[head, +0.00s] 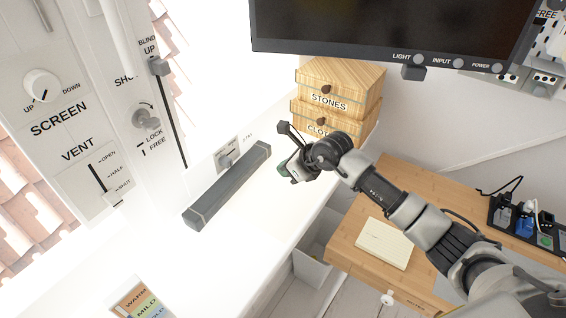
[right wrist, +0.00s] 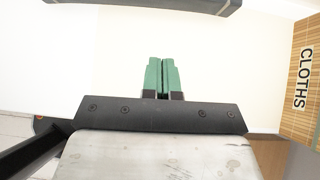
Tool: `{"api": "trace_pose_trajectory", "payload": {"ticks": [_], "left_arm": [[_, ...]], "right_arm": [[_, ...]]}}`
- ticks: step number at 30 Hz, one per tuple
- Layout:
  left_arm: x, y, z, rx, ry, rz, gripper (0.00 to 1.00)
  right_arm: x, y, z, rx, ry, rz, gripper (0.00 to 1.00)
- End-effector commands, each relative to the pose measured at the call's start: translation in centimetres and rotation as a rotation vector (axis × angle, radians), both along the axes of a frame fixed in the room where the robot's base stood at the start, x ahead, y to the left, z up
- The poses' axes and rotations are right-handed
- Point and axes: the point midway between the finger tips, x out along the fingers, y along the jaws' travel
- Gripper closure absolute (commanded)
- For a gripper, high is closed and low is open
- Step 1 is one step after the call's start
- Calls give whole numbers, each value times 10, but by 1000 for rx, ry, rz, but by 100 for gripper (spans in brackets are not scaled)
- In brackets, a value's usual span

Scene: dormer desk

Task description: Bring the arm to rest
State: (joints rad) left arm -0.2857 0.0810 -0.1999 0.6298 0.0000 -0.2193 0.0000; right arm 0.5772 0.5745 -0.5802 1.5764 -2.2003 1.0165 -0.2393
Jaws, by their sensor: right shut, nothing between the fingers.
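My right arm comes in from the right in the head view. Its gripper (head: 283,170) is over the white ledge (head: 262,215), to the left of the wooden drawer boxes. In the right wrist view the green fingers of the gripper (right wrist: 162,75) are together with nothing between them. They point over a bare white surface and appear apart from everything around. My left gripper is in neither view.
A dark grey bar (head: 228,188) lies on the ledge left of the gripper. The drawer boxes labelled STONES (head: 340,85) and CLOTHS (right wrist: 303,78) stand close by. A monitor (head: 390,25) hangs above. A notepad (head: 384,243) lies on the wooden desk (head: 345,240) below my arm.

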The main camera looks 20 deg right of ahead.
Motion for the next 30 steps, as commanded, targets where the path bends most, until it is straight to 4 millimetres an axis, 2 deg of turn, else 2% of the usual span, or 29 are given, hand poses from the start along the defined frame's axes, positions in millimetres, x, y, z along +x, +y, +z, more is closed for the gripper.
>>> {"api": "trace_pose_trajectory", "payload": {"ticks": [5, 8, 11, 13, 15, 17, 20, 23, 26, 30], "left_arm": [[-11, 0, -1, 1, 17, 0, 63], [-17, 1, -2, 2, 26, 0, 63], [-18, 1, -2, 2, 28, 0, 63], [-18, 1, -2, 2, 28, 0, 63], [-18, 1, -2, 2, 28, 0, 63], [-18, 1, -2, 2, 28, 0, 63], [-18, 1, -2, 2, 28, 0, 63], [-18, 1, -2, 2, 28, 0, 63], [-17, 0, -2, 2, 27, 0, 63], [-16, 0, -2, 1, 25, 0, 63]], "right_arm": [[-2, 0, 3, 6, -1, 1, 100], [-8, 14, 5, 86, -13, 9, 100], [-21, 48, 16, 308, -43, 13, 100], [-35, 74, 34, 546, -67, -8, 100], [-50, 90, 58, 819, -81, -69, 100], [-60, 92, 78, 1052, -82, -150, 100], [-74, 76, 102, 1417, -66, -341, 100], [-86, 43, 107, 1741, -23, -601, 100], [-103, 6, 90, 2006, 47, -926, 100], [-145, -35, 38, 2240, 186, -1477, 100]]}}
